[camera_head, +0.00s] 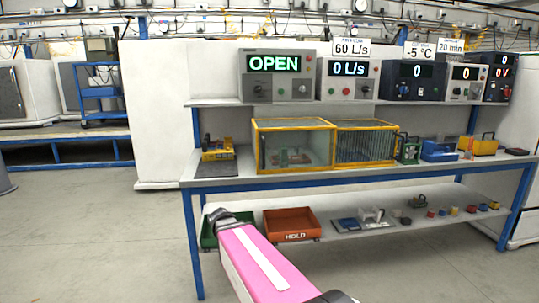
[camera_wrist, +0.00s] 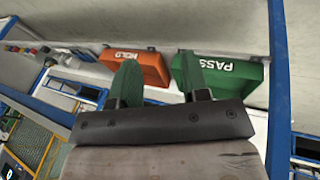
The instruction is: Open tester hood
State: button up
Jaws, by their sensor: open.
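The tester hood appears to be the clear box with a yellow frame (camera_head: 293,125) on the left half of the bench top. Small parts show through its clear front. It looks shut, but its hinge and handle cannot be made out. A yellow-framed section with bars (camera_head: 365,143) adjoins it on the right. In the wrist view, a yellow frame with mesh (camera_wrist: 47,150) shows at the lower left. My gripper (camera_wrist: 158,82) is open and empty, its two green fingers apart and pointing toward the lower-shelf trays. In the head view my pink arm reaches toward the lower shelf; the fingers are hidden there.
The bench (camera_head: 330,178) has blue legs. A green PASS tray (camera_wrist: 222,72) and orange HOLD tray (camera_head: 291,224) are on its lower shelf. A display unit (camera_head: 276,75) above reads OPEN. A yellow device (camera_head: 216,149) stands left of the hood.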

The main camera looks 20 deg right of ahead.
jog(key=w+d+r+m+t+h, duration=0.1)
jog(key=w+d+r+m+h, duration=0.4)
jog(key=r, duration=0.5)
jog(key=w+d+r+m+t+h, duration=0.2)
jog(key=w+d+r+h, duration=0.1)
jog(key=w+r, duration=0.55)
jog(key=w+d+r+m+t+h, duration=0.1)
jog(key=w+d+r+m+h, duration=0.35)
jog(key=r, duration=0.75)
jog(key=x, duration=1)
jog(key=shift+w+d+f+n, duration=0.3)
jog(key=shift+w+n, duration=0.05)
jog(key=shift+n, duration=0.1)
grip_shut()
